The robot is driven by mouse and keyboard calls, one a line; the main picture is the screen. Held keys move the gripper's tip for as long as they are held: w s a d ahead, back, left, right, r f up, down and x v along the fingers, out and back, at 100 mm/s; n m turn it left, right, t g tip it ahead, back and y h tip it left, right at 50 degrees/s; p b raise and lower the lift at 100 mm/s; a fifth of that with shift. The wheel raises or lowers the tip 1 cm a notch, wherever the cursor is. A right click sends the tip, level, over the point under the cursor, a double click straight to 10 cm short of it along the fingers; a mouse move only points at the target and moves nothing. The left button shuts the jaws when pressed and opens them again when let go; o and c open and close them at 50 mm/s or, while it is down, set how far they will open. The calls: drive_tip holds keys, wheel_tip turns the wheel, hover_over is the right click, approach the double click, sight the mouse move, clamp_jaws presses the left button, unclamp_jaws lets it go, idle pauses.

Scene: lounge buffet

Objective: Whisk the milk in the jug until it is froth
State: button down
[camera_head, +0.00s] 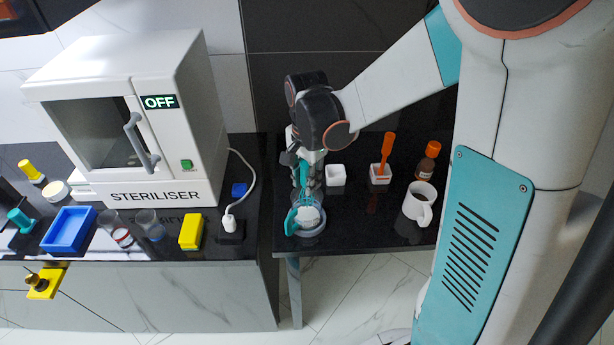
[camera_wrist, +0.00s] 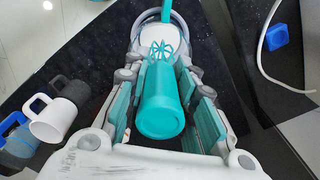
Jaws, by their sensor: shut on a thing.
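My gripper (camera_head: 306,168) is shut on the handle of a teal whisk (camera_head: 303,181) and points down over the jug. In the wrist view the teal handle (camera_wrist: 162,110) sits between the finger pads, with its looped wires (camera_wrist: 165,50) at the far end. The jug (camera_head: 309,231) stands near the front left edge of the dark table, with a teal handle on its left. White milk (camera_head: 308,216) fills its opening and also shows in the wrist view (camera_wrist: 151,33). The wires overlap the milk; I cannot tell how deep they reach or whether it is frothy.
A white mug (camera_head: 419,204), a small white pot (camera_head: 335,175), a pot with an orange utensil (camera_head: 381,174) and a brown bottle (camera_head: 427,162) stand right of the jug. Left, on a separate counter, are a steriliser (camera_head: 140,120) marked OFF, a yellow block (camera_head: 191,232) and a blue tray (camera_head: 69,231).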

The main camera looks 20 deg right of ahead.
sight(302, 214)
drive_tip(key=shift+f+b, duration=2.35)
drive_tip(key=shift+f, duration=0.75)
